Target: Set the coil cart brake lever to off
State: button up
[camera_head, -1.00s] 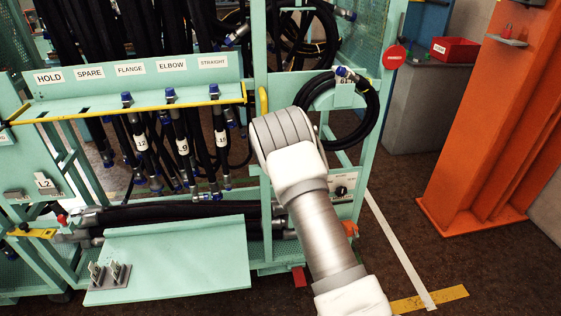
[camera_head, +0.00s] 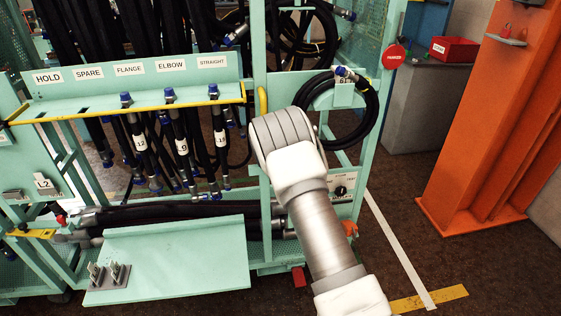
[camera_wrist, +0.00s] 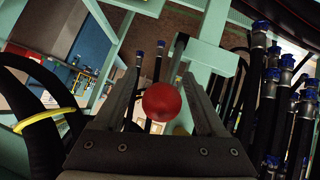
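A red ball knob (camera_wrist: 161,102) sits between the two fingers of my gripper (camera_wrist: 161,72) in the wrist view. The fingers are apart, with a gap visible on each side of the knob. In the head view my arm hides the gripper and the knob. The teal hose cart (camera_head: 258,215) stands in front of me. A round red disc, apparently marked PARKED (camera_head: 394,57), is on its upper right post.
Hanging hoses with blue caps (camera_head: 170,95) and a coiled black hose (camera_head: 368,118) are close to my arm. A teal sloped panel (camera_head: 190,258) juts out at lower left. An orange column (camera_head: 480,130) stands at right, with clear floor between.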

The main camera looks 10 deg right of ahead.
jog(key=v, duration=1.7)
jog(key=shift+s, duration=0.2)
jog(key=shift+a+r, duration=0.1)
